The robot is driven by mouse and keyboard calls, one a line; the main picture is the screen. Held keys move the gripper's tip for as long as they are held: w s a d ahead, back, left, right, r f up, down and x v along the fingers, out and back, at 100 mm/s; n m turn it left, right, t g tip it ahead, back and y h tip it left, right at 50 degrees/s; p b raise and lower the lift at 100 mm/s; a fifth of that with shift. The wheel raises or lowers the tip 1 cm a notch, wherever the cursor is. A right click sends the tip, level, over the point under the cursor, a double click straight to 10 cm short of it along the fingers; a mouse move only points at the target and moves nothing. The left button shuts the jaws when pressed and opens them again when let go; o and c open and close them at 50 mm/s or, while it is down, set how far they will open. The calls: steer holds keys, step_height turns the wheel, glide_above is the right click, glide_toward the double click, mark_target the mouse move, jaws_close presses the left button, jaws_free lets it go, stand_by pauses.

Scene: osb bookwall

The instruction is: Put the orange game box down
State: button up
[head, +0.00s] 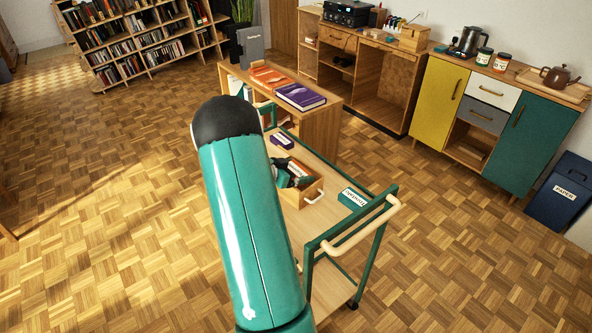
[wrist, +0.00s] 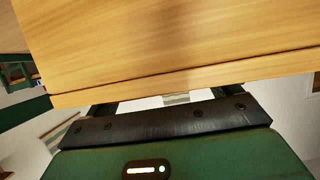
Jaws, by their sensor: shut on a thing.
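In the wrist view a broad wooden surface (wrist: 180,45) fills the top, very close to my gripper (wrist: 160,102), and the held box cannot be made out clearly.
The green-framed trolley (head: 328,247) also carries a purple box (head: 282,141) at its far end and a teal box (head: 353,198) at right. Behind, a low wooden shelf (head: 323,125) holds an orange book (head: 269,77) and a purple book (head: 301,96).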

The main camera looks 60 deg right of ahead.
steer(key=shift+f, duration=0.35)
steer(key=o, duration=0.8)
steer(key=shift+f, duration=0.1)
